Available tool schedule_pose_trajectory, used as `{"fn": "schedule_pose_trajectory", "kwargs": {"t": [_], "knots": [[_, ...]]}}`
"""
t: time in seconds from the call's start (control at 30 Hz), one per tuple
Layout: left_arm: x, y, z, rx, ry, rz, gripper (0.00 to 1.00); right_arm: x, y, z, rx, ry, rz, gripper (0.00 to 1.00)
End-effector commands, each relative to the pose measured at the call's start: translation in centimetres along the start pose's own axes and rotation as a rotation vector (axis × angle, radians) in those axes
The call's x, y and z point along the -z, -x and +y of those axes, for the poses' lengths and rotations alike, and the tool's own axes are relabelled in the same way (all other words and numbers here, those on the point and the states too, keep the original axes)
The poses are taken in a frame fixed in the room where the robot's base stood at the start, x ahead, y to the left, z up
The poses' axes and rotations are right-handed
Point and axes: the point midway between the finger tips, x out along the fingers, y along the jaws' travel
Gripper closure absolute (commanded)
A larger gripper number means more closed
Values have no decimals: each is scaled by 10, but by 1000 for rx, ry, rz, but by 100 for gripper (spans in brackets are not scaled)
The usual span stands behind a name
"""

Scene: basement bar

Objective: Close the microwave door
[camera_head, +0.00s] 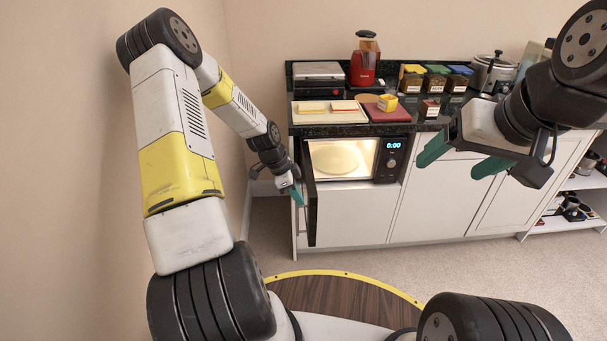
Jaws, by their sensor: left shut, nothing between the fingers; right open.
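The microwave (392,160) is built in below the dark countertop, with its inside lit and a pale round plate visible. Its display reads 0:00. The microwave door (311,200) is black, stands wide open and points out toward me on the left side of the opening. My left gripper (298,196) is shut and empty, close beside the outer, left face of the door. I cannot tell whether it touches the door. My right gripper (462,160) is open and empty, in front of the cabinets to the right of the microwave.
On the countertop (320,131) are a grill (318,75), a red appliance (364,62), boards, several lidded jars (436,78) and a cooker (493,72). White cabinets (432,200) lie below. A wall (190,300) is close on the left. Carpet in front is clear.

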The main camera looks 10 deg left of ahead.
Motion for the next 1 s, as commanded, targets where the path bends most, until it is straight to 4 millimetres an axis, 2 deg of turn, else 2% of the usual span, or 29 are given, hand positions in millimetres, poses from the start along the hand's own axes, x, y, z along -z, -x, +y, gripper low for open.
{"fn": "schedule_pose_trajectory", "kwargs": {"t": [0.1,0.23,0.73,0.87,1.0], "knots": [[0,-17,1,-3,0,0,100,0,0,0,0,0,0,22],[0,-26,0,0,0,0,100,0,0,0,0,0,0,22],[3,-30,0,3,7,-1,100,0,0,0,0,0,0,22],[12,-33,1,13,31,-1,100,0,0,0,0,0,0,22],[34,-42,2,36,88,-1,100,0,0,0,0,0,0,22]]}}
